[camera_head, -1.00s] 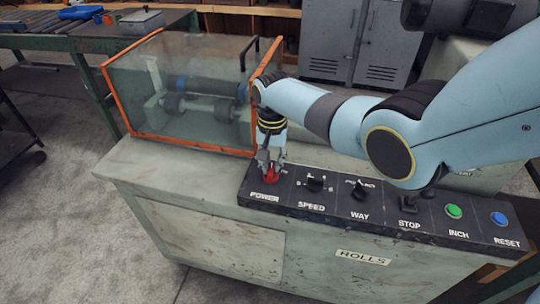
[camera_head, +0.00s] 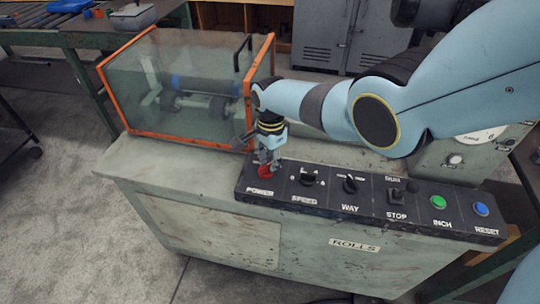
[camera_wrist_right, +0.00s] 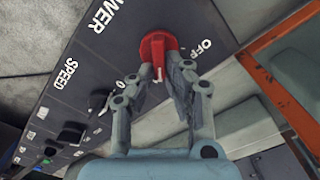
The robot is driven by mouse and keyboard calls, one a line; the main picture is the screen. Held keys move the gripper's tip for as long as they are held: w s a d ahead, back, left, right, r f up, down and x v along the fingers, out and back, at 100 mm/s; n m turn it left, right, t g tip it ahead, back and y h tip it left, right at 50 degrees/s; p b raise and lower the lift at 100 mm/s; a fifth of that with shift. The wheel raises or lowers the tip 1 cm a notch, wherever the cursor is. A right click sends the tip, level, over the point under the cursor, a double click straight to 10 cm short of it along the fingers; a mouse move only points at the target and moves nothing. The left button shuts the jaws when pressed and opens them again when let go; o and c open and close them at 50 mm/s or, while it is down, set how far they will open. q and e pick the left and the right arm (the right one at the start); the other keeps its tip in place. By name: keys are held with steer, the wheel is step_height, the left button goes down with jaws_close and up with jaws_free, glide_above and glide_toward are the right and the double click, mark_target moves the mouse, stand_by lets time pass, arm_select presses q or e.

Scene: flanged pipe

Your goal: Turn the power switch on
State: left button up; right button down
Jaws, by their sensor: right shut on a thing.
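The red power switch (camera_head: 264,171) sits at the left end of the black control panel (camera_head: 322,207), above the label POWER. In the right wrist view the red switch (camera_wrist_right: 157,50) shows its round base and handle, with OFF printed to its right. My right gripper (camera_head: 268,165) reaches down onto the switch from above. In the wrist view its fingers (camera_wrist_right: 166,78) lie on both sides of the red handle and are shut on it. The fingers partly cover the switch in the head view. My left gripper is not in view.
An orange-framed glass guard (camera_head: 128,95) stands behind, to the left.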

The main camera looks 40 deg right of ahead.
steer(key=shift+m, duration=0.4)
steer(key=c, duration=1.4)
jaws_free()
steer(key=shift+o, duration=0.2)
step_height(320, 180, up, 12)
